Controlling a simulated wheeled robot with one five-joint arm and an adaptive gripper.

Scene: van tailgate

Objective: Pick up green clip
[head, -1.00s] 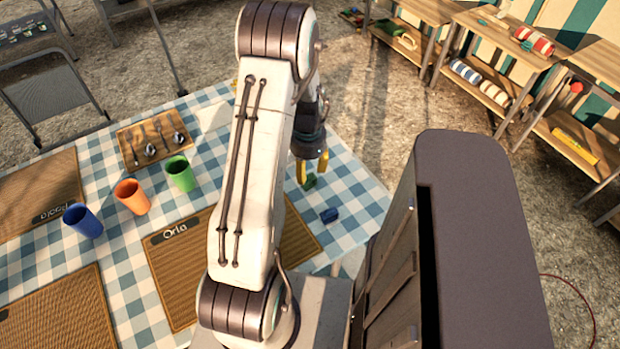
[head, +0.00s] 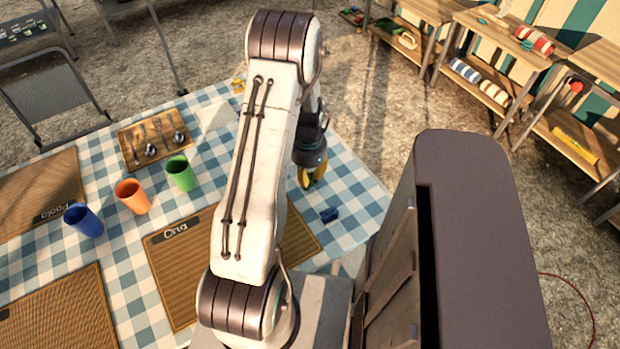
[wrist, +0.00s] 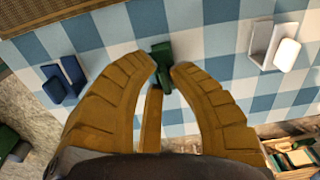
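The green clip (wrist: 162,62) lies on the blue-and-white checked tablecloth, at the top centre of the wrist view. My gripper (wrist: 162,66) has yellow fingers that stand apart, with the clip between and just past their tips. I cannot tell whether a finger touches it. In the head view my gripper (head: 312,178) points down low over the right part of the table and mostly hides the clip.
A blue clip (head: 329,215) lies near the gripper, also in the wrist view (wrist: 63,80). A white clip (wrist: 275,46) is on the other side. Blue (head: 83,220), orange (head: 132,196) and green (head: 180,173) cups stand left. A wooden crate (wrist: 290,134) shows below the table edge.

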